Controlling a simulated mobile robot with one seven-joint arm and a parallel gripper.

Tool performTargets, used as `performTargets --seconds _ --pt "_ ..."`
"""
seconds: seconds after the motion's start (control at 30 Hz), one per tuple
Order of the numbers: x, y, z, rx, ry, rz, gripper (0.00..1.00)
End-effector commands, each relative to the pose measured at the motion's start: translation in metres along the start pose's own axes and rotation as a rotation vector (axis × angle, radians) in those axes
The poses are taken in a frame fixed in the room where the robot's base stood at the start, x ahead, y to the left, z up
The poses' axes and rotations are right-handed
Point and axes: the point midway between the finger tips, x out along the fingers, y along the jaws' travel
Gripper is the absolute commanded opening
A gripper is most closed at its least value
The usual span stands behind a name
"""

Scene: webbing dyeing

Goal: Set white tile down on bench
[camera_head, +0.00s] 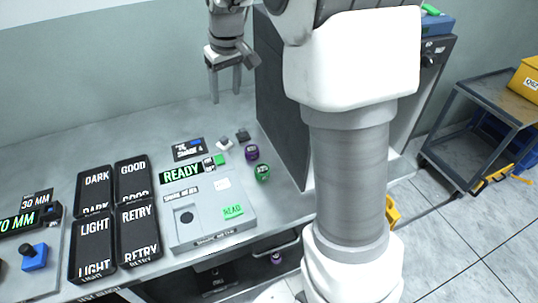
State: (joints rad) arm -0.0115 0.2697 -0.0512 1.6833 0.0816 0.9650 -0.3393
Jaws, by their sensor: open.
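A small white tile (224,143) lies on the bench (140,133), behind the grey meter box and beside a small dark tile (243,135). My gripper (226,96) is above the back part of the bench, pointing down. Its two fingers are apart with nothing between them. The white tile is below the fingers in the picture and apart from them.
A grey meter (195,235) has a green READ button and a READY display. Dark trays (94,190) labelled DARK, GOOD, LIGHT and RETRY stand left of it. Purple (252,152) and green (262,172) round items sit right. A dark cabinet (280,110) rises behind my arm.

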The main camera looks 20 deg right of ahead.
Motion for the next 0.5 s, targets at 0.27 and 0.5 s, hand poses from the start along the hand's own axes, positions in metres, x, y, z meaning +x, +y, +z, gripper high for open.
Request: performTargets --seconds 0.27,0.5 --pt "-0.066 -0.024 0.068 0.075 0.077 0.023 0.59" --pt "-0.099 -0.045 0.134 0.134 0.143 0.043 0.59"
